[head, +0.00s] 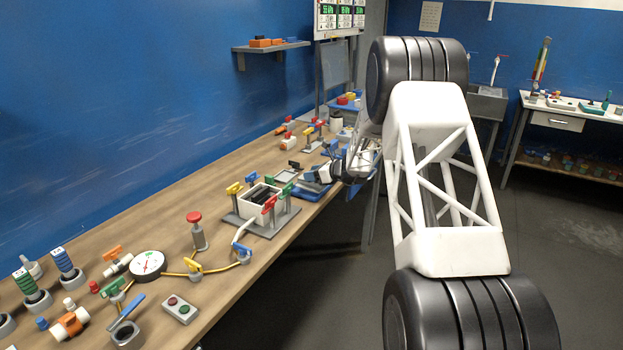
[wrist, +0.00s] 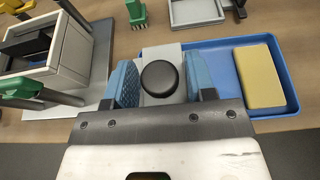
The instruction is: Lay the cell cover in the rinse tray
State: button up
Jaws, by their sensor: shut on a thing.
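My gripper (wrist: 160,82) is shut on the round black knob (wrist: 160,76) of the cell cover, one blue pad on each side of it. The cover's grey plate (wrist: 162,50) shows behind the knob, and the rest is hidden by my fingers. The cover overlaps the left part of the blue rinse tray (wrist: 292,88); I cannot tell whether it touches the tray floor. In the head view my gripper (head: 326,174) is over the tray (head: 312,196) near the bench's front edge, and the cover is too small to make out.
A yellow block (wrist: 259,77) lies in the tray's right part. The open white cell box (wrist: 66,58) stands left of the tray on a grey base, with coloured clamps around it.

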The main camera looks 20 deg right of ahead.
jog(key=shift+w+d+f, duration=0.1)
jog(key=shift+w+d, duration=0.05)
jog(key=shift+w, duration=0.85)
jog(key=shift+w+d, duration=0.1)
jog(key=shift+w, duration=0.85)
jog(key=shift+f, duration=0.15)
jog(key=shift+f, duration=1.65)
jog(key=shift+f, duration=0.1)
jog(key=o, duration=1)
jog(key=shift+s, duration=0.1)
jog(key=v, duration=1.2)
